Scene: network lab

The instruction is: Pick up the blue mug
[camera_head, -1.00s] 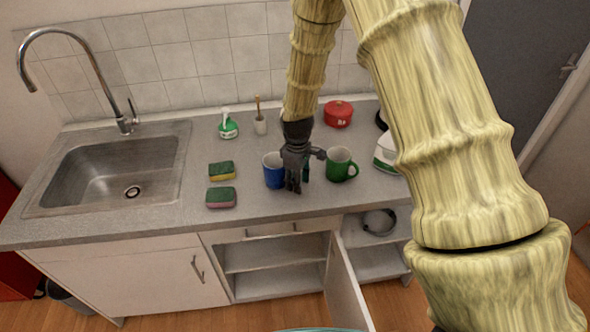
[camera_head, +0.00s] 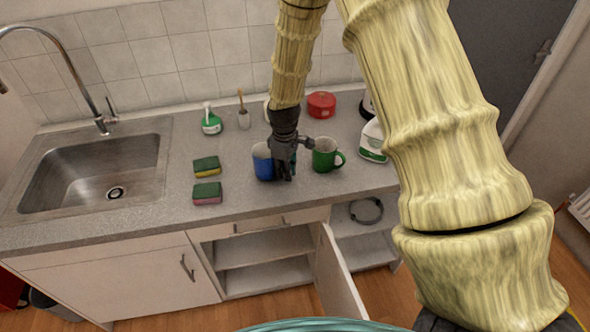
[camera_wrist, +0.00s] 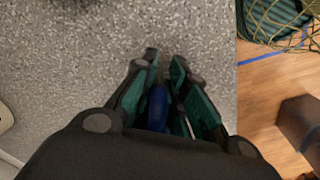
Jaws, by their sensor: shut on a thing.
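The blue mug (camera_head: 262,161) stands on the grey counter, partly hidden behind my gripper in the head view. My gripper (camera_head: 284,174) is at its right side, pointing down. In the wrist view, my gripper (camera_wrist: 164,72) has its green-padded fingers on both sides of a blue part of the mug (camera_wrist: 157,108), which looks like its handle. The fingers are shut on it. Most of the mug is hidden by the gripper body in the wrist view. I cannot tell any gap between the mug and the counter.
A green mug (camera_head: 324,155) stands close to the right of my gripper. Two sponges (camera_head: 207,166) (camera_head: 207,193) lie to the left, beside the sink (camera_head: 95,178). A spray bottle (camera_head: 371,140) and a red pot (camera_head: 321,105) stand behind right. A cabinet door (camera_head: 338,277) hangs open below.

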